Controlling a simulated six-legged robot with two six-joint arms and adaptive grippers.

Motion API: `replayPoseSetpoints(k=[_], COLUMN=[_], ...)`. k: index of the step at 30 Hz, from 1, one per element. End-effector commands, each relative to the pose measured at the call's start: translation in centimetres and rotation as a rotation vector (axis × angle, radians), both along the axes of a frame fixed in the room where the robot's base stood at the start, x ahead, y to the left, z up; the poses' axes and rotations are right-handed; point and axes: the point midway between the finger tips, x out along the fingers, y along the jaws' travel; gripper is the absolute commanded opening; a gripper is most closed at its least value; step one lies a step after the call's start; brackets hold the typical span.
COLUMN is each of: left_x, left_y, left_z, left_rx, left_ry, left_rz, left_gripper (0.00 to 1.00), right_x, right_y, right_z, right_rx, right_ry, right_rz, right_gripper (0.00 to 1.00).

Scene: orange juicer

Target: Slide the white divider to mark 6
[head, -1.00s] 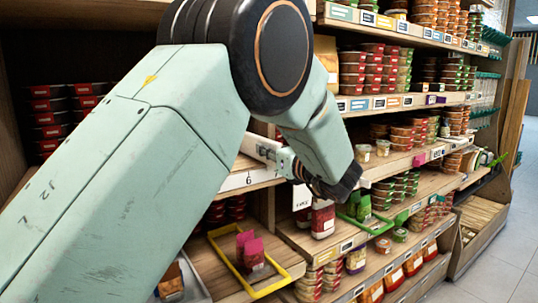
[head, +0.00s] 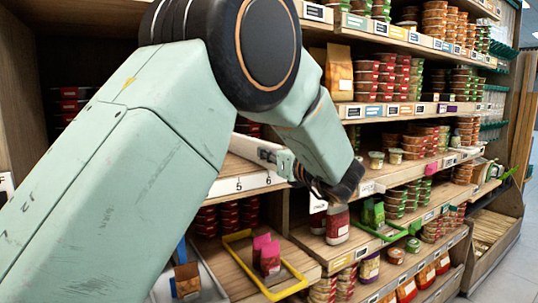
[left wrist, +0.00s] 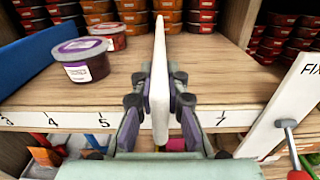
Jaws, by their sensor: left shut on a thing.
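The white divider (left wrist: 160,65) stands upright on a wooden shelf in the left wrist view, its front end between my fingers. My left gripper (left wrist: 157,90) is shut on it. On the shelf's white number strip (left wrist: 82,120), the divider stands about midway between marks 5 and 7; the spot for mark 6 is hidden behind my gripper. In the head view the divider (head: 256,150) is partly covered by my arm, and my left gripper (head: 312,184) is at the shelf front, right of the visible 5 and 6. My right gripper is not in view.
Purple-lidded tub (left wrist: 82,58) and a red tub (left wrist: 108,36) sit left of the divider, apart from it. A blue panel (left wrist: 38,62) is further left. A white sign board (left wrist: 290,105) stands on the right. Stacked tubs (left wrist: 186,16) line the back. Shelf near the divider is clear.

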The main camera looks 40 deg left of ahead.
Motion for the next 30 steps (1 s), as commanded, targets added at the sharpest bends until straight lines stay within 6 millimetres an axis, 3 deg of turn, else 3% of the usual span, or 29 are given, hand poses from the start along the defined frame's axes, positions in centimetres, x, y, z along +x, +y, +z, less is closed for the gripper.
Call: replayPoseSetpoints(k=[9, 19, 23, 30], left_x=[-0.1, -0.3, -0.3, -0.3], left_y=[0.0, 0.0, 0.0, 0.0], left_z=[-0.1, 0.3, 2.0, 6.6], left_rx=[0.0, 0.001, 0.0, 0.0], left_ry=[0.002, -0.001, -0.004, -0.006], left_rz=[-0.001, -0.001, -0.002, -0.001], left_gripper=[0.36, 0.36, 0.36, 0.36], right_x=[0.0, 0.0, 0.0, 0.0], right_y=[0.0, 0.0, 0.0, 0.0], right_z=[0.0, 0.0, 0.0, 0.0], right_rx=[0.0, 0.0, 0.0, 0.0], right_ry=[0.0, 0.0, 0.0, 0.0], right_rz=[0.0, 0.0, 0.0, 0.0], right_gripper=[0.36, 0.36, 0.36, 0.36])
